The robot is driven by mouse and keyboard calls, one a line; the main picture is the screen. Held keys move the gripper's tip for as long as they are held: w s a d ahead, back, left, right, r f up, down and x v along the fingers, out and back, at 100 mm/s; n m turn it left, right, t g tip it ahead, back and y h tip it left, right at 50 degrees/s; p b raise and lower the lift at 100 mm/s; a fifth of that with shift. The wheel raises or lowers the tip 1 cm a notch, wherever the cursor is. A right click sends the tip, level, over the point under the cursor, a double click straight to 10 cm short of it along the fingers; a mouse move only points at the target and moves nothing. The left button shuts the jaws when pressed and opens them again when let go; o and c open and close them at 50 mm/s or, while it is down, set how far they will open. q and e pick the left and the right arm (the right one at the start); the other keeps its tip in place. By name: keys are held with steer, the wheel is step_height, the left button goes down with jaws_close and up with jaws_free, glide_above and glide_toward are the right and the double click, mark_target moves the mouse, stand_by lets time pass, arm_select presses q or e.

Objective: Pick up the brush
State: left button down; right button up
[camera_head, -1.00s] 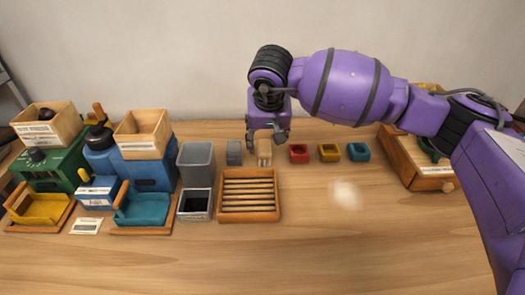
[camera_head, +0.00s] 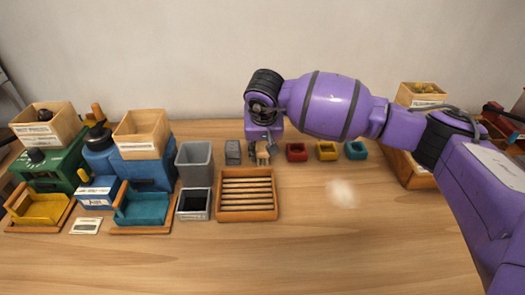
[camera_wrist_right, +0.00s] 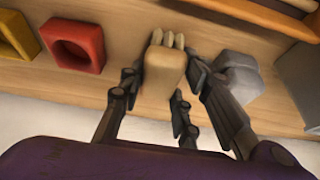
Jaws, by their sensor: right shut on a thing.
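The brush (camera_head: 262,155) is a small pale wooden block standing at the back middle of the table. It shows larger in the right wrist view (camera_wrist_right: 165,68), with several rounded ridges at its far end. My right gripper (camera_head: 262,143) is down over it from above, with the purple arm coming in from the right. In the right wrist view its dark fingers (camera_wrist_right: 168,82) are around the brush, shut on it. The brush appears still at table level. My left gripper is not in view.
A grey block (camera_head: 233,152) stands close left of the brush. Red (camera_head: 297,152), yellow (camera_head: 327,151) and teal (camera_head: 355,151) holders stand to its right. A slatted wooden tray (camera_head: 247,214) lies in front. A grey bin (camera_head: 195,165) is further left. The front table is clear.

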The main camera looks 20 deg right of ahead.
mark_target(263, 146)
steer(key=shift+c, duration=0.9)
steer(key=shift+r, duration=0.1)
steer(key=shift+r, duration=0.2)
steer(key=r, duration=0.3)
steer(key=shift+s+r, duration=0.15)
steer(key=shift+s, duration=0.05)
steer(key=s+d+r+b, duration=0.1)
steer(key=s+d+r, duration=0.1)
steer(key=s+r, duration=0.7)
steer(key=s, duration=0.4)
steer(key=shift+s+d, duration=0.2)
steer(key=shift+d, duration=0.15)
